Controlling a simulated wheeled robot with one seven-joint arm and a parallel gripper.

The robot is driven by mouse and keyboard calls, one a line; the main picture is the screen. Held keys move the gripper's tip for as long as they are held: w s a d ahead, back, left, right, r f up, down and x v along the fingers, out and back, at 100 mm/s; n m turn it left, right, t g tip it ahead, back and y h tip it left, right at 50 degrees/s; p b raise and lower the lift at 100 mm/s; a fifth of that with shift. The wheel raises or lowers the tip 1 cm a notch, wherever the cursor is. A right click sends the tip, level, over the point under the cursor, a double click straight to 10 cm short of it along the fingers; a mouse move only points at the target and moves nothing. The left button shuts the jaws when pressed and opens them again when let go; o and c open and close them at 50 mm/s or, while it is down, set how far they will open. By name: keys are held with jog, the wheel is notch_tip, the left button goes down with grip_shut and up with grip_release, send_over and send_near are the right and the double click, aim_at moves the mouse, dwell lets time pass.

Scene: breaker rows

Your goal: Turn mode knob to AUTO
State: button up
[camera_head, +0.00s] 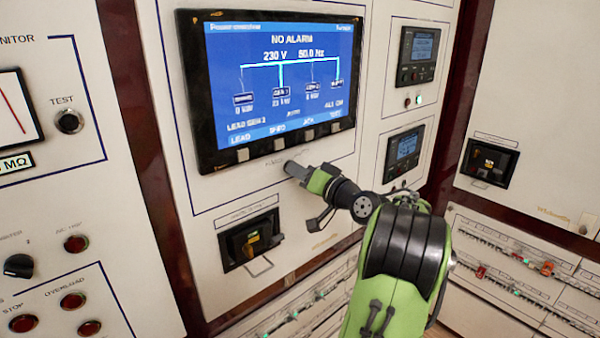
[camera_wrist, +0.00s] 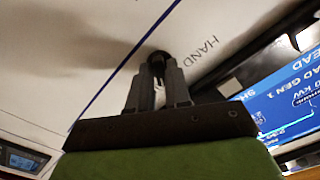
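The mode knob (camera_wrist: 157,54) shows in the wrist view as a small dark round shape on the white panel, largely covered by my fingers. The label HAND is printed to its right; no AUTO label can be read. My gripper (camera_wrist: 160,68) points at the panel with its fingertips at the knob, a narrow gap between the fingers. Whether they press on the knob I cannot tell. In the head view my gripper (camera_head: 291,168) reaches the panel just under the large display, and the knob cannot be made out there. Which way the knob points is hidden.
The large display (camera_head: 280,85) reads NO ALARM and sits just above my gripper. A breaker with a yellow-marked handle (camera_head: 250,242) is below left. Two small meters (camera_head: 404,153) are to the right. Another breaker (camera_head: 489,162) is on the right panel.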

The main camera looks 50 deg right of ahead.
jog(key=o, duration=0.3)
jog(key=shift+s, duration=0.15)
jog(key=b+v, duration=0.2)
jog(key=v, duration=1.3)
jog(key=shift+s, duration=0.25)
jog(key=shift+a, duration=0.1)
